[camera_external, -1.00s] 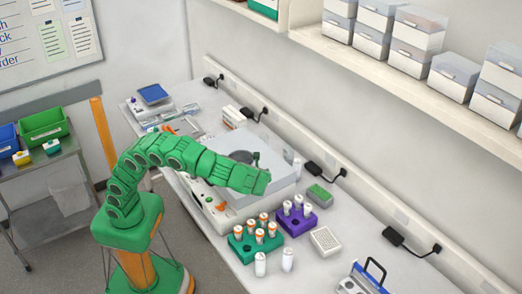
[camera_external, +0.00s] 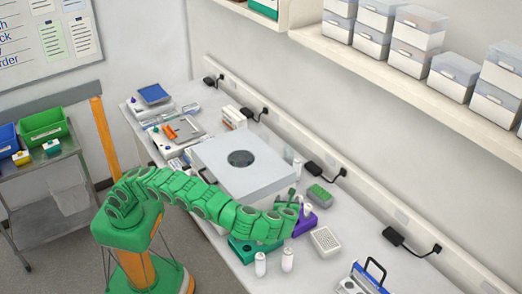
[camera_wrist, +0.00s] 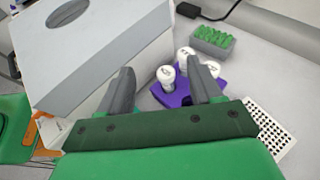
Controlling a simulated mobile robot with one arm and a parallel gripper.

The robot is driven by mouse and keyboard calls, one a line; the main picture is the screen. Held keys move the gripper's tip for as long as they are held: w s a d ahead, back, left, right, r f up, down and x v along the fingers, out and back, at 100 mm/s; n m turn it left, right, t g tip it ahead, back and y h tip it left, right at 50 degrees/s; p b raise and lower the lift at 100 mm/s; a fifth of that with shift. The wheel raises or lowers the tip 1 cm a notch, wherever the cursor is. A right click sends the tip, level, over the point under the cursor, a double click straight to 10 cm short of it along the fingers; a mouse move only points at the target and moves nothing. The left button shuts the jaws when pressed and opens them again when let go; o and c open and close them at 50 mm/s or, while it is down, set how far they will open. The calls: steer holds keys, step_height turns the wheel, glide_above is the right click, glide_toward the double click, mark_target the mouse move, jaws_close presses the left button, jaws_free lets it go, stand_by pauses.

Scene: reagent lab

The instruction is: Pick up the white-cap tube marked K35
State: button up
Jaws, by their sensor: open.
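My gripper (camera_external: 288,203) is over the purple rack (camera_external: 307,225) in the external view. In the wrist view my gripper (camera_wrist: 160,68) has its two fingers apart, with nothing held between them. The purple rack (camera_wrist: 180,96) holds white-cap tubes. One white-cap tube (camera_wrist: 166,76) shows in the gap between the fingers. Another (camera_wrist: 184,54) stands behind it, and a third (camera_wrist: 212,68) is by the right finger, which partly hides it. The cap marks are too small to read, so I cannot tell which is K35.
A grey-lidded bench machine (camera_external: 243,160) stands left of the purple rack. My arm mostly hides a green rack (camera_external: 240,252). Two loose white tubes (camera_external: 260,264) (camera_external: 287,260) stand at the front. A white perforated block (camera_external: 325,241) and a green-topped box (camera_external: 319,194) are to the right.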

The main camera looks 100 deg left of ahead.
step_height(320, 180, down, 8)
steer(key=r, duration=0.1)
steer(key=shift+f+x, duration=0.2)
steer(key=shift+x, duration=1.8)
steer(key=shift+f+x, duration=0.2)
steer(key=shift+x, duration=1.8)
steer(key=shift+d, duration=0.2)
steer(key=c, duration=1.1)
steer(key=shift+o, duration=0.2)
steer(key=shift+r, duration=0.1)
